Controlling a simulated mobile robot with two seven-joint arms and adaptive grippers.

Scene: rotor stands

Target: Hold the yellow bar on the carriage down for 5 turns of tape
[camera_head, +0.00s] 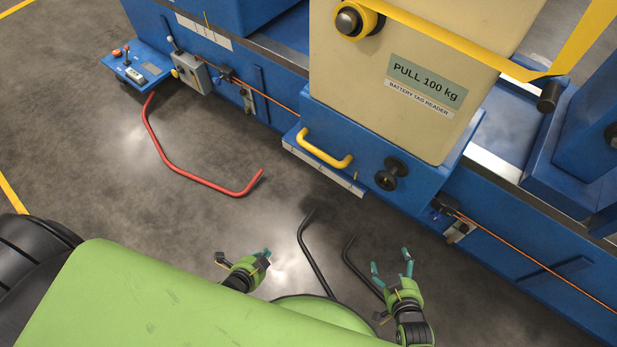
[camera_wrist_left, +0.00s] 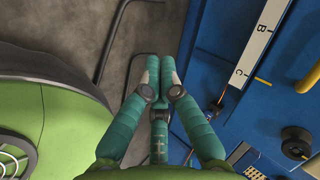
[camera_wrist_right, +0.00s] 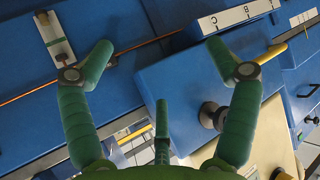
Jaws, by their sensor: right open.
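The yellow bar (camera_head: 324,149) is a handle on the front of the blue carriage (camera_head: 425,178), above a white lettered strip. It also shows in the left wrist view (camera_wrist_left: 309,78) and in the right wrist view (camera_wrist_right: 271,53). Yellow tape (camera_head: 440,38) runs from a roller on the beige box to the upper right. My left gripper (camera_head: 266,258) has its fingers together, with nothing visible between them, below and left of the bar. My right gripper (camera_head: 391,264) is open and empty, below the bar to the right. Both are apart from the bar.
A black knob (camera_head: 391,173) sticks out of the carriage right of the bar. A beige box (camera_head: 420,75) marked "PULL 100 kg" stands on the carriage. A red bent bar (camera_head: 190,178) and a control panel (camera_head: 138,68) are at the left.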

